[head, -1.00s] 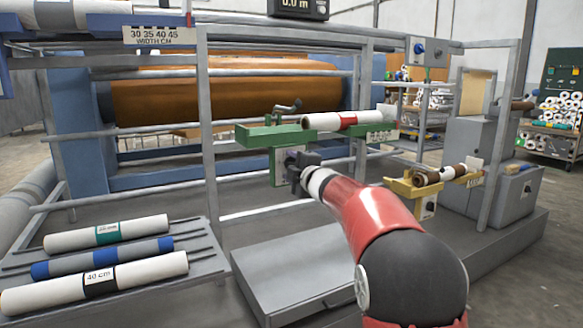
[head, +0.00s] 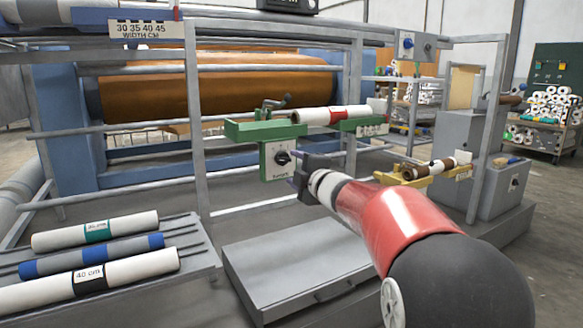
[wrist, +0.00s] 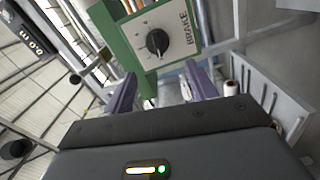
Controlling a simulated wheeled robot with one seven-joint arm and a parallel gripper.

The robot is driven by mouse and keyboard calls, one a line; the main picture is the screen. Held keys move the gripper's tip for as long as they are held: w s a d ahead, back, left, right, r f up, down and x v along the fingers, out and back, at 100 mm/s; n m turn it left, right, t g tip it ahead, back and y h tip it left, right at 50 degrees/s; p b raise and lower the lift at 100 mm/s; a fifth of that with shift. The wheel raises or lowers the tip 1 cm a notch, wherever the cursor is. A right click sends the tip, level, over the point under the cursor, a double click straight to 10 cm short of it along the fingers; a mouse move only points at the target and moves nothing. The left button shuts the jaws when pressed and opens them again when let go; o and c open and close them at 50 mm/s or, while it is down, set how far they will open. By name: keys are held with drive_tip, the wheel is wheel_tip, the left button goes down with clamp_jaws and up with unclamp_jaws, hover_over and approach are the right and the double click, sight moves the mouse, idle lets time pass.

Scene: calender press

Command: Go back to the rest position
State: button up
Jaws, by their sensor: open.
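My gripper (head: 301,178) is open and empty in the head view, just in front of and a little below right of the brake box. In the wrist view its two purple fingers (wrist: 160,92) stand apart with nothing between them. The brake box (head: 276,162) has a white face and a black knob (head: 282,158). In the wrist view the knob (wrist: 157,42) and the "BRAKE" lettering lie beyond the fingertips, apart from them. The green holder (head: 262,130) above the box carries a white roll (head: 318,116) with a red band.
A yellow holder (head: 408,175) with a brown-cored roll is at the right. Several rolls, such as a white one (head: 128,277), lie on the rack at the lower left. A grey rail post (head: 200,135) stands left of the brake box. A low grey platform (head: 300,262) lies below.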

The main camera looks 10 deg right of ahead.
drive_tip(key=shift+s, duration=0.1)
drive_tip(key=s+d+f+m+g+h, duration=0.2)
drive_tip(key=s+m+h, duration=0.2)
drive_tip(key=s+m, duration=0.3)
drive_tip(key=s+d+f+m+g+h, duration=0.1)
drive_tip(key=s+d+m+h, duration=0.3)
drive_tip(key=s, duration=0.5)
drive_tip(key=s+a+f+m+g+y, duration=0.1)
drive_tip(key=s+a+f+m+g, duration=0.15)
drive_tip(key=s+f, duration=0.45)
drive_tip(key=s+a+f+m+g+y+p, duration=0.1)
drive_tip(key=s+a+f+m+g, duration=0.15)
drive_tip(key=s, duration=0.75)
drive_tip(key=s+a+f+m+g, duration=0.2)
drive_tip(key=s+f+m+g, duration=0.3)
drive_tip(key=s, duration=0.4)
wheel_tip(320, 180, up, 12)
drive_tip(key=n+t+p, duration=0.1)
drive_tip(key=p, duration=1.1)
drive_tip(key=shift+w+f, duration=0.2)
drive_tip(key=shift+w, duration=0.15)
drive_tip(key=shift+d, duration=0.1)
drive_tip(key=shift+c, duration=0.5)
